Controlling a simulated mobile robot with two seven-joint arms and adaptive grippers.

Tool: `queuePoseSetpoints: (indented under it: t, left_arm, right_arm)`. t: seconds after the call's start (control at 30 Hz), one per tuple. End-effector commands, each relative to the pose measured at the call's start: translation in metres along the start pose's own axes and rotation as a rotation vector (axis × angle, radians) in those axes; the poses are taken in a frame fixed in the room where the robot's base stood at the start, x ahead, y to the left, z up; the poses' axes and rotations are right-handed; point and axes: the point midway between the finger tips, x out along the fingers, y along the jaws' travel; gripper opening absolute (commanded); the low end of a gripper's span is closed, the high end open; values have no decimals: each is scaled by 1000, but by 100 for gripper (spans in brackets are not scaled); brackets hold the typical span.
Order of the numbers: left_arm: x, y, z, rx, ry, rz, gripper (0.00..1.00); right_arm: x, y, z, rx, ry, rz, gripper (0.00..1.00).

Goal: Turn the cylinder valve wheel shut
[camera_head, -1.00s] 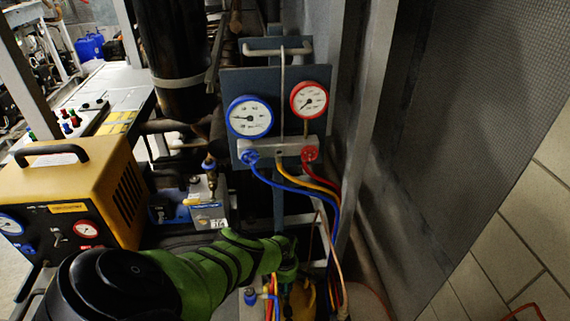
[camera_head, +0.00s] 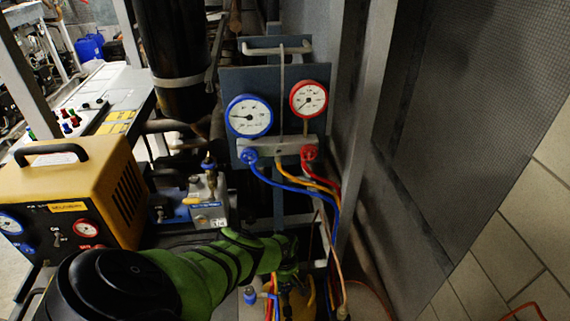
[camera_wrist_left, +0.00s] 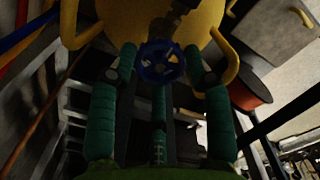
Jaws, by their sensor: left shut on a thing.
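The blue valve wheel (camera_wrist_left: 161,63) shows in the left wrist view, in front of the brass-coloured valve and the yellow cylinder (camera_wrist_left: 112,12). My left gripper (camera_wrist_left: 160,56) has its green-padded fingers on either side of the wheel and is shut on it. In the head view, my green left arm reaches from the lower left to the gripper (camera_head: 289,272), which is low and in front of the yellow cylinder top (camera_head: 298,300). The wheel is hidden there behind the gripper. My right gripper is not in view.
A gauge panel (camera_head: 232,88) with blue, yellow and red hoses (camera_head: 324,205) stands above and behind the gripper. A yellow machine (camera_head: 85,190) stands at left. A grey upright (camera_head: 370,100) and mesh panel (camera_head: 480,110) bound the right side.

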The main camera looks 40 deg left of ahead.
Motion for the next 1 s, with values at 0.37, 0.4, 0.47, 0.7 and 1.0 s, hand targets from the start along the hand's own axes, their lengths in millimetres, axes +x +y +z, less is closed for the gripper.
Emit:
queuePoseSetpoints:
  t: [0.37, 0.4, 0.47, 0.7, 1.0]
  left_arm:
    - [2, -4, -12, 1, 20, -9, 17]
    - [2, -4, -12, 1, 20, -9, 58]
    - [1, -4, -12, 1, 20, -8, 74]
    - [0, -1, -7, 1, 12, -3, 74]
    - [0, -1, -4, -97, 7, 0, 74]
  right_arm:
    - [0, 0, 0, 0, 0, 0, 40]
    - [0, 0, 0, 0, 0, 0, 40]
    - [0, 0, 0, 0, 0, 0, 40]
    - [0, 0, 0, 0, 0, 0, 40]
    - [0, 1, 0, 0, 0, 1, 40]
